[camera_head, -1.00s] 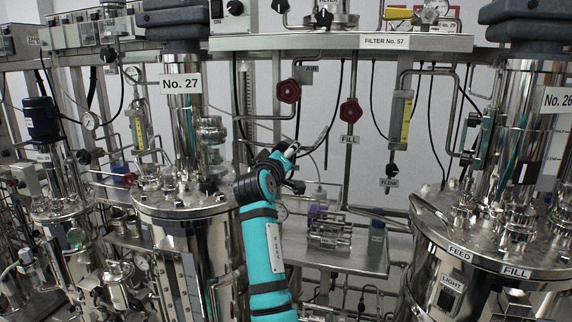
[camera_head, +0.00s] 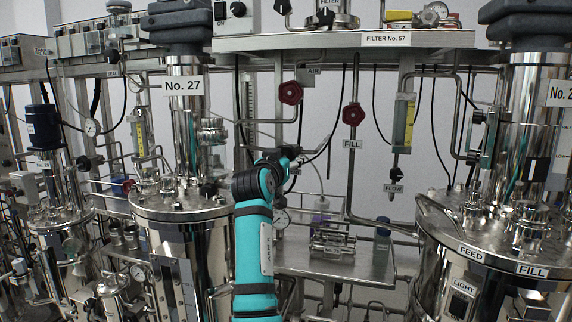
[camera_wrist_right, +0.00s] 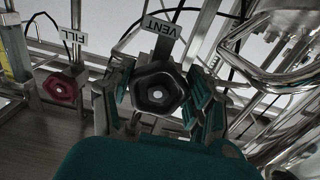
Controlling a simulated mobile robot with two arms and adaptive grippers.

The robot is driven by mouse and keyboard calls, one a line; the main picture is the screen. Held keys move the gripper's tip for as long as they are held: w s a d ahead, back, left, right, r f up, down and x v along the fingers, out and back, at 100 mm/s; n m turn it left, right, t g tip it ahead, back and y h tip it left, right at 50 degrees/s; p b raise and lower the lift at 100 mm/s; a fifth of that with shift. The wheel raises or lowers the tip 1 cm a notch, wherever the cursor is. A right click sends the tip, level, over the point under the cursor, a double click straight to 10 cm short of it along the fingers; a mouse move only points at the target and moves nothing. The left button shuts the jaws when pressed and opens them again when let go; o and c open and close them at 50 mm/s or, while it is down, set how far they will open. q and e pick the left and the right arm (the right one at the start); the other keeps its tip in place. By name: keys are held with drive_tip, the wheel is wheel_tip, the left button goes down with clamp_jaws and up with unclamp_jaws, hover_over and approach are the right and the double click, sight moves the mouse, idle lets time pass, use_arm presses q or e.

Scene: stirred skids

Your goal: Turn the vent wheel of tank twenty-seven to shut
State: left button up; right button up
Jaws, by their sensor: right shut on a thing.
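Tank twenty-seven (camera_head: 180,235) is a steel vessel left of centre in the head view, under a "No. 27" sign (camera_head: 183,86). My right arm rises in front of its right side, and my right gripper (camera_head: 292,152) is small and partly hidden behind the wrist there. In the right wrist view a black vent wheel (camera_wrist_right: 157,90) sits just below a "VENT" label (camera_wrist_right: 160,28). The teal-padded fingers of my right gripper (camera_wrist_right: 160,100) stand on both sides of the wheel, shut on it. My left gripper is not in view.
A red wheel (camera_wrist_right: 60,88) with a "FILL" label (camera_wrist_right: 61,36) is left of the vent wheel in the wrist view. The head view shows red wheels (camera_head: 290,92) (camera_head: 353,113) on pipes right of the arm. A steel shelf (camera_head: 320,262) and another tank (camera_head: 480,250) stand right.

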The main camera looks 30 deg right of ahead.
drive_tip(key=shift+f+m, duration=0.15)
drive_tip(key=shift+m, duration=0.15)
idle(0.4)
drive_tip(key=o, duration=1.2)
drive_tip(key=shift+a, duration=0.1)
drive_tip(key=shift+c, duration=0.2)
drive_tip(key=v, duration=0.7)
drive_tip(key=shift+a, duration=0.15)
drive_tip(key=shift+s, duration=0.15)
